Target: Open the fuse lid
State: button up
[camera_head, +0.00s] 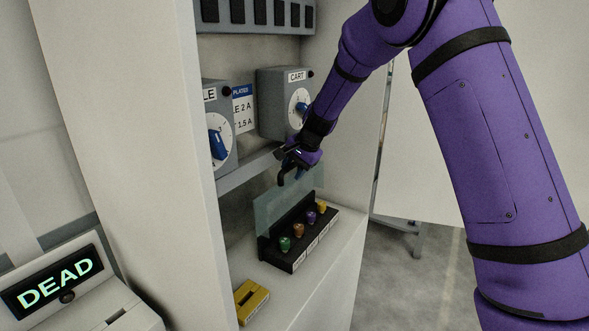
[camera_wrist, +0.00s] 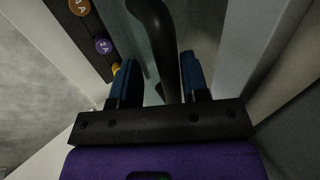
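The fuse lid (camera_head: 268,212) is a clear, bluish panel. It stands raised, roughly upright, along the back of the black fuse block (camera_head: 268,262), so the coloured fuses in front are uncovered. My gripper (camera_head: 291,172) is at the lid's upper edge. In the wrist view, the blue fingers of my gripper (camera_wrist: 158,78) are apart. A black curved bar (camera_wrist: 160,45), possibly the lid's handle, runs between them, with a visible gap at the left finger. I cannot tell whether the right finger touches it.
Two grey boxes with blue knobs, one labelled CART (camera_head: 272,115), are on the cabinet's back wall above. A yellow block (camera_head: 251,300) lies on the shelf (camera_head: 310,292) in front of the fuse block. A meter reading DEAD (camera_head: 58,281) stands at lower left.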

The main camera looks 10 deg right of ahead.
jog(key=v, duration=1)
jog(key=shift+s+d+r, duration=0.2)
jog(key=shift+r, duration=0.15)
jog(key=shift+s, duration=0.1)
